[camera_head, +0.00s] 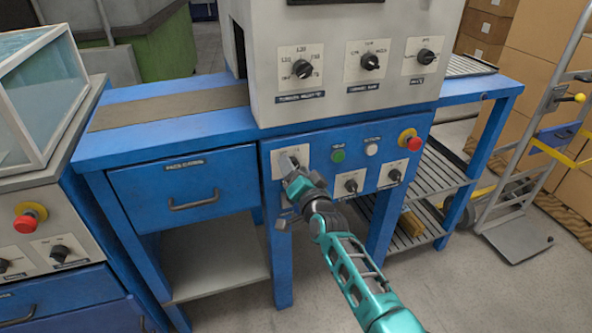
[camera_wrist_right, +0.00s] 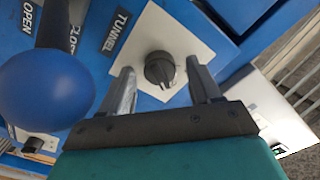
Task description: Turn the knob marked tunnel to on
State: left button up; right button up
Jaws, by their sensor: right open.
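The tunnel knob (camera_wrist_right: 159,68) is a dark round knob on a white plate (camera_wrist_right: 165,32), beside a black label reading TUNNEL (camera_wrist_right: 117,33) in the right wrist view. My right gripper (camera_wrist_right: 163,88) is open, with one finger on either side of the knob; I cannot tell whether they touch it. In the head view my teal right gripper (camera_head: 290,167) is in front of the blue lower panel (camera_head: 325,143) and hides the knob. The knob's on and off marks are not readable. My left gripper is not in view.
A blue ball-ended lever (camera_wrist_right: 47,90) stands close beside the gripper, near OPEN and CLOSE labels. Green (camera_head: 338,155) and white (camera_head: 372,150) buttons, a red emergency stop (camera_head: 410,140) and two other knobs (camera_head: 351,185) (camera_head: 394,175) lie to the right.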

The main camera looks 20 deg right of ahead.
jog(key=shift+s, duration=0.1)
pick_arm(q)
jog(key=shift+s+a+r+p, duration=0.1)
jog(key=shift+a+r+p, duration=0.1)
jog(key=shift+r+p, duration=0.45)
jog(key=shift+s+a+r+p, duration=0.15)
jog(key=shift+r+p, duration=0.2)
jog(key=shift+p, duration=0.55)
pick_arm(e)
jog(key=s, duration=1.2)
jog(key=shift+s+d, duration=0.25)
jog(key=shift+s, duration=0.15)
